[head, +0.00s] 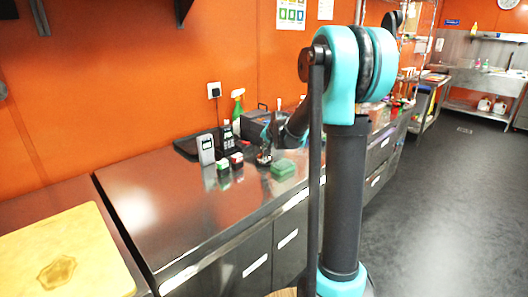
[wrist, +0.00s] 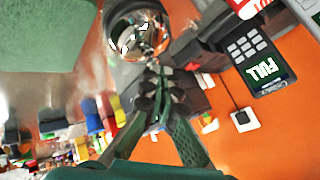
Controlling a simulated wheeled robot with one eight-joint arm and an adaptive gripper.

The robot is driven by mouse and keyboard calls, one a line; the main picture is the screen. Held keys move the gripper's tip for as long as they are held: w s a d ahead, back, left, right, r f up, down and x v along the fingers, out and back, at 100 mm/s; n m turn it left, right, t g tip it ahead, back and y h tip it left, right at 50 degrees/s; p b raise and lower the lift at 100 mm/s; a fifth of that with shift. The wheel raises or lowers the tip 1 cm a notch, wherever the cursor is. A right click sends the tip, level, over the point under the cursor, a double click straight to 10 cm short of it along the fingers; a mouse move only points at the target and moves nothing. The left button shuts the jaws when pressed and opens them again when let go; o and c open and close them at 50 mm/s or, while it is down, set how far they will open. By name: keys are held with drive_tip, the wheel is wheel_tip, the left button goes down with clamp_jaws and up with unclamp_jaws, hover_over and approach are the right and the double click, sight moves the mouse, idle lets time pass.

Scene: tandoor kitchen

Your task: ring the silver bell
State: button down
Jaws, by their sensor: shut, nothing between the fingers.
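The silver bell (wrist: 138,36) is a round, shiny dome at the top of the wrist view. The fingertips of my gripper (wrist: 158,80) are together and empty, right at the bell's near edge in that picture. I cannot tell whether they touch it. In the head view my gripper (head: 266,146) points down at the counter between the small boxes and a green block. The bell (head: 264,159) is small there, just under the gripper and partly hidden by it.
The green block (head: 283,169) lies close to the right of the bell. Small boxes (head: 230,163), a grey device (head: 206,150) and a black keypad device (head: 228,135) stand to the left. The steel counter (head: 180,215) is clear in front; a cutting board (head: 65,255) lies at left.

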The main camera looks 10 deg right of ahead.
idle(0.4)
drive_tip(key=shift+r, duration=0.8)
drive_tip(key=shift+r, duration=2.5)
drive_tip(key=shift+s, duration=0.1)
drive_tip(key=s+d+f+n+g, duration=0.1)
drive_tip(key=s+f, duration=0.5)
drive_tip(key=s, duration=0.7)
drive_tip(key=s+d+f+n+g+h, duration=0.1)
drive_tip(key=s+f, duration=0.6)
drive_tip(key=s, duration=0.7)
drive_tip(key=s+d+f+n+g+h, duration=0.1)
drive_tip(key=s+f+n, duration=0.3)
drive_tip(key=s, duration=0.9)
wheel_tip(320, 180, down, 3)
drive_tip(key=shift+s+d+r+n+g, duration=0.2)
drive_tip(key=shift+s+d+n+g, duration=0.15)
drive_tip(key=shift+g, duration=0.55)
